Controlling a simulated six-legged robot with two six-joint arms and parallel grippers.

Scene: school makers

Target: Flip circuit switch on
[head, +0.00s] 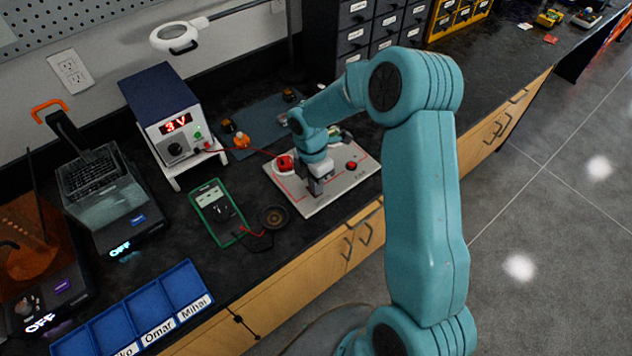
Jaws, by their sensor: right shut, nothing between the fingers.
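The circuit board (308,207) is a pale flat panel on the dark bench, with red wiring lines and red parts on it. A red round part (285,162) sits at its back left and a small red part (352,166) at its right. My right gripper (318,190) points down over the middle of the board, shut and empty. Its fingers and wrist hide that part of the board, and I cannot make out the switch. I cannot tell whether the fingertips touch the board. My left gripper is not in view.
A power supply (162,105) reading 3 V stands behind left, with a red lead towards the board. A green multimeter (217,212) lies left of the board. A blue name-labelled tray (185,285) sits at the front left. Drawer cabinets (355,30) stand behind.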

